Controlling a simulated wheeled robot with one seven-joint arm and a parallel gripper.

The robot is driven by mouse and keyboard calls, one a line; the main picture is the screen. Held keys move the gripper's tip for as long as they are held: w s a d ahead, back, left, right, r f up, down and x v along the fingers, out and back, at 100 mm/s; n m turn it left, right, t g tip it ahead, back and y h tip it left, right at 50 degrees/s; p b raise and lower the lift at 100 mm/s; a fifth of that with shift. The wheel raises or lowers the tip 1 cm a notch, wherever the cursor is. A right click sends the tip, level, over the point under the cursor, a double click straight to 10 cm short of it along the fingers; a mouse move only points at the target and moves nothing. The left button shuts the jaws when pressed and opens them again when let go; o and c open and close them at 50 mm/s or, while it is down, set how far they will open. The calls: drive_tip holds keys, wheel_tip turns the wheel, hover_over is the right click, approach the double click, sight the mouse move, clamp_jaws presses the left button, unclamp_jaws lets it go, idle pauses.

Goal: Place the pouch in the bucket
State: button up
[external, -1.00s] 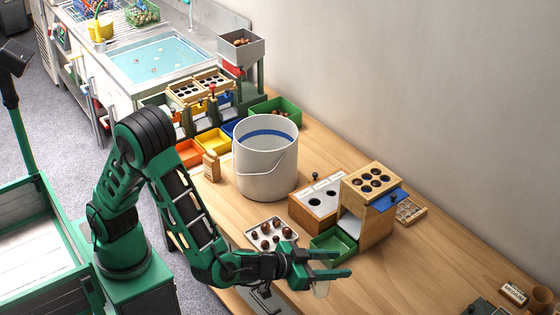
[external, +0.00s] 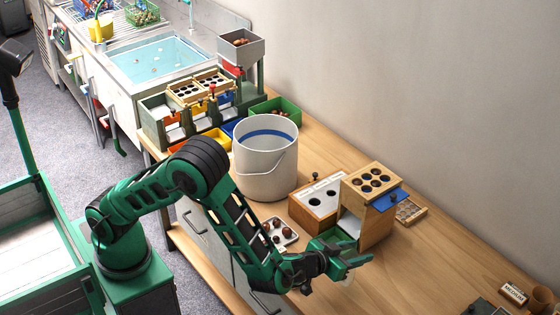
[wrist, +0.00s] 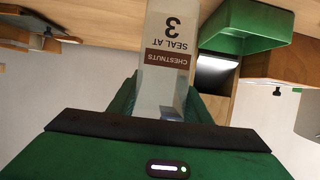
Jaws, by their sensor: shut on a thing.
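The white bucket (external: 264,172) with a blue band inside and a wire handle stands upright on the wooden bench in the external view. My gripper (external: 358,262) is at the front right of the bucket, well apart from it, by the green drawer of the wooden box. It is shut on the pouch, a pale pouch (wrist: 168,45) with a label reading "CHESTNUTS SEAL AT 3" in the wrist view. In the external view the pouch is small and mostly hidden by the fingers. The bucket is not clear in the wrist view.
A wooden box with holes (external: 372,183) and a green drawer (wrist: 245,28) stands near my gripper. A lower two-hole box (external: 316,205) sits between it and the bucket. A tray of chestnuts (external: 292,236) is partly behind my arm.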

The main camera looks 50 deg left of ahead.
drive_tip(key=shift+x, duration=4.5)
drive_tip(key=shift+f, duration=0.15)
drive_tip(key=o, duration=1.3)
